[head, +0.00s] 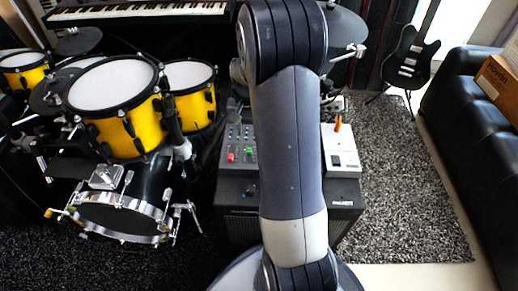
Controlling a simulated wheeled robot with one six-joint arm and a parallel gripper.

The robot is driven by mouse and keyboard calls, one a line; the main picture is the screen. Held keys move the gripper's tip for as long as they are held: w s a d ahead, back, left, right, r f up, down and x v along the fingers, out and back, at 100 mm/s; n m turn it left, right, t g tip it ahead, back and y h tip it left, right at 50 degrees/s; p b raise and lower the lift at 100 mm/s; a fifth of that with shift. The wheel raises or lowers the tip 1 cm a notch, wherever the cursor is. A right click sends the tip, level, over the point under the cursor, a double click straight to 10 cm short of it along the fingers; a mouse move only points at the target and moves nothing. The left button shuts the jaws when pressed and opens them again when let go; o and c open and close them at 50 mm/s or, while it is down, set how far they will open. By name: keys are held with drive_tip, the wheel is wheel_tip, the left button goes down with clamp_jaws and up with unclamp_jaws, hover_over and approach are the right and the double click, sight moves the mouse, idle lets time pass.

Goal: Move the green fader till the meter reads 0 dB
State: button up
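A grey mixer panel (238,135) with small knobs sits on top of a dark speaker cabinet, just left of my arm. The green fader (249,153) is a small cap near the panel's lower right. A red cap (231,157) is just left of it. The exact fader positions in their slots are too small to tell. I cannot make out a meter or its reading; my arm covers the middle of the cabinet top. My gripper is not in view.
A white box (341,150) with an orange item (338,124) sits right of my arm on the speaker cabinet (237,192). Yellow drums (128,127) stand left. A keyboard (140,12) is behind. A black guitar (410,60) and black sofa (470,115) are right, beside open carpet (405,200).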

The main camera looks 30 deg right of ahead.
sight(249, 151)
wheel_tip(249, 151, down, 10)
drive_tip(key=shift+r+b, duration=0.2)
drive_tip(key=shift+b, duration=1)
clamp_jaws()
drive_tip(key=shift+r, duration=0.1)
